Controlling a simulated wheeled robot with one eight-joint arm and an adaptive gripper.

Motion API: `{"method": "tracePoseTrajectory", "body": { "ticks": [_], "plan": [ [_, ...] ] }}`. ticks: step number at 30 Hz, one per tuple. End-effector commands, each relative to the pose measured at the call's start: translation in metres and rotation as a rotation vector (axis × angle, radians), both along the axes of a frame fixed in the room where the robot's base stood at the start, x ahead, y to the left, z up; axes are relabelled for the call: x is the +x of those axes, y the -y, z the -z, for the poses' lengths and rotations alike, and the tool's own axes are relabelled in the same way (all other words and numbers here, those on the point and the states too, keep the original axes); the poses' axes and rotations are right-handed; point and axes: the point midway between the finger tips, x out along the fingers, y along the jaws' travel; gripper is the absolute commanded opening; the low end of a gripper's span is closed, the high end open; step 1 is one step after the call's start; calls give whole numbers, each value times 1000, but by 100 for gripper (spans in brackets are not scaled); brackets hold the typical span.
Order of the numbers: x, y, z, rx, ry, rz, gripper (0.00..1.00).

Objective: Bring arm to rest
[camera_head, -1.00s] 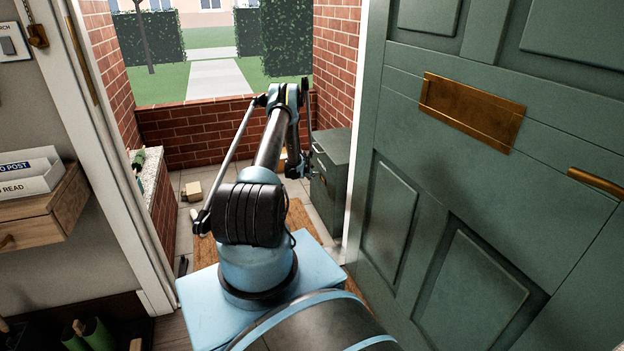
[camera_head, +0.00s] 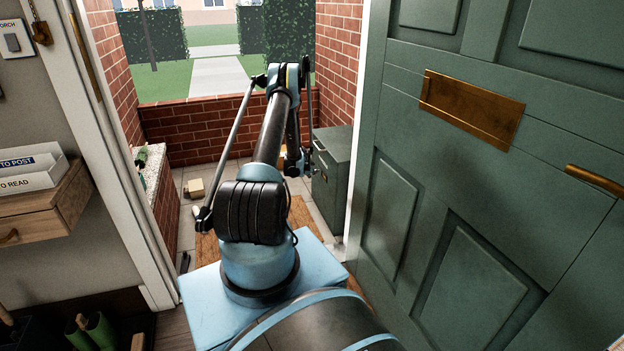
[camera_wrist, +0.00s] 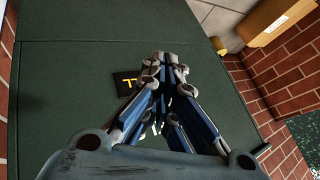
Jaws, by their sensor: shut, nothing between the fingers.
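My arm reaches forward through the open doorway in the head view. My gripper shows clearly in the wrist view (camera_wrist: 165,62), its fingers drawn together with nothing between them. In the head view the arm's end hangs beside the dark green box, and the fingertips are hard to make out. In the wrist view a dark green surface (camera_wrist: 70,90) lies beyond the fingers. It bears a black label (camera_wrist: 126,84) with yellow marks, partly covered by the fingers. I cannot tell how far the fingertips are from that surface.
The green door (camera_head: 440,190) stands open on the right. The dark green box (camera_head: 335,175) stands beyond it. A small cardboard box (camera_head: 195,188) lies on the porch floor. Brick walls (camera_head: 200,135) enclose the porch. A wooden shelf (camera_head: 45,205) with letter trays is at left.

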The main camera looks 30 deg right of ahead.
Motion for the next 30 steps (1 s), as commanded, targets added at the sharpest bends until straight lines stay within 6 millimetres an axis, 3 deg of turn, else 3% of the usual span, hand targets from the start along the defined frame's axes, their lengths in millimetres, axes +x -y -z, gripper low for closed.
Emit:
{"method": "tracePoseTrajectory", "body": {
  "ticks": [8, 20, 23, 30],
  "plan": [
    [-10, -18, -24, 1, -1, -1, 0],
    [-12, -23, -33, 0, -3, -7, 0],
    [-8, -31, -48, 0, -13, -27, 0],
    [3, -69, -114, 1, -67, -123, 0]
  ]
}}
